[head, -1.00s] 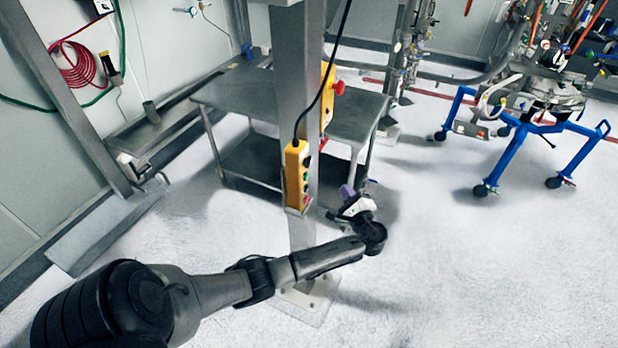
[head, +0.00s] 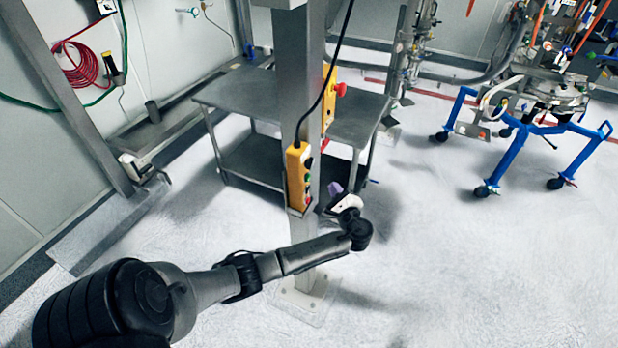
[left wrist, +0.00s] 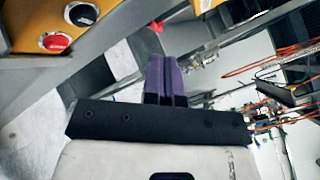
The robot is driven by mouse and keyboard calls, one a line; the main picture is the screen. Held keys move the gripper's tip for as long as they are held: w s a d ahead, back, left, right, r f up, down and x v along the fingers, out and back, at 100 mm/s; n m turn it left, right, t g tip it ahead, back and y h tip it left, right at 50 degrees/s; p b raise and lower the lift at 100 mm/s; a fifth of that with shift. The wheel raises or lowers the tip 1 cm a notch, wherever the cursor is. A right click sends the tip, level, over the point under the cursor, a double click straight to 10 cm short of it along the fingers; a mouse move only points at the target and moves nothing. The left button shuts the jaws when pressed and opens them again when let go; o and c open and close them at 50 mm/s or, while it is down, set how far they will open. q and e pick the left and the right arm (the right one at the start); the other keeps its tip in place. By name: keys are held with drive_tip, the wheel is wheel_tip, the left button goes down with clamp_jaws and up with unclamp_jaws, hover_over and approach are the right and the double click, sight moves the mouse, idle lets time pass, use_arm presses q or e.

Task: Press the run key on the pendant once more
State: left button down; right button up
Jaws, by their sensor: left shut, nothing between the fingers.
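The yellow pendant (head: 296,172) hangs upright on a black cable against the grey column, with a row of dark, green and red keys on its right-hand face. In the left wrist view part of the yellow pendant (left wrist: 24,42) fills the upper left, with a red key (left wrist: 55,42) and a black key (left wrist: 82,14). I cannot tell which is the run key. My left gripper (head: 335,188) has purple fingers, shut and empty, just right of the pendant's lower end and apart from it. The shut fingers (left wrist: 166,80) also show in the left wrist view. My right gripper is out of view.
The grey column (head: 296,60) stands beside my left arm. A yellow box with a red knob (head: 340,90) is on its far side. A steel table (head: 235,98) stands behind. A blue wheeled frame (head: 510,160) is at the right, with open floor before it.

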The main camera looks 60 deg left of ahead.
sight(308, 178)
use_arm(q)
drive_tip(key=shift+s+a+p, duration=0.25)
drive_tip(key=shift+s+a, duration=0.5)
drive_tip(key=shift+a, duration=0.2)
drive_tip(key=shift+s+a+p, duration=0.25)
drive_tip(key=shift+s+a, duration=0.5)
drive_tip(key=shift+a, duration=0.15)
idle(0.4)
drive_tip(key=shift+s+a, duration=0.15)
drive_tip(key=shift+a, duration=0.05)
idle(0.4)
drive_tip(key=shift+s+a, duration=0.1)
drive_tip(key=shift+a, duration=0.05)
drive_tip(key=shift+s+a+p, duration=0.15)
drive_tip(key=shift+p, duration=0.2)
idle(0.4)
